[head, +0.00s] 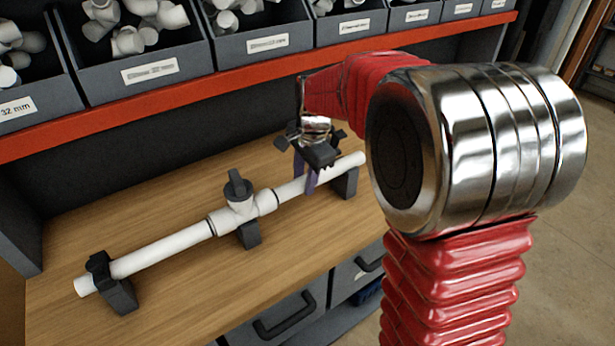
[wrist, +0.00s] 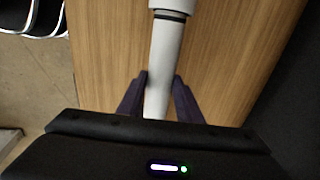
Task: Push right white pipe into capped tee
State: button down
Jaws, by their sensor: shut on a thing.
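The right white pipe (head: 291,190) lies along the bench, its far end on a dark support. My gripper (head: 308,180) is shut around this pipe from above, between the tee and the right support. In the wrist view my gripper's purple fingers (wrist: 158,100) sit on either side of the pipe (wrist: 161,65). The white tee (head: 242,207) has a dark cap (head: 237,184) on its upright branch. The pipe's near end meets the tee's right socket at a dark ring, which also shows below the tee (wrist: 171,4) in the wrist view. How deep the pipe sits is hidden.
A left white pipe (head: 162,248) runs from the tee to a dark clamp (head: 118,294) at the left. Dark supports stand under the tee (head: 249,236) and at the right (head: 347,185). Bins of fittings (head: 152,70) line the shelf behind. The front wooden bench (head: 180,300) is clear.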

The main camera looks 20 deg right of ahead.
jog(key=shift+w+a+r, duration=0.2)
jog(key=shift+a, duration=0.2)
jog(key=c, duration=1.5)
grip_release()
jog(key=shift+o, duration=1.1)
jog(key=shift+d+f, duration=0.1)
jog(key=shift+s, duration=0.1)
notch_tip(320, 180, up, 13)
jog(key=s, duration=0.2)
jog(key=shift+s+d+r, duration=0.2)
jog(key=shift+s+d, duration=0.1)
jog(key=shift+d, duration=0.15)
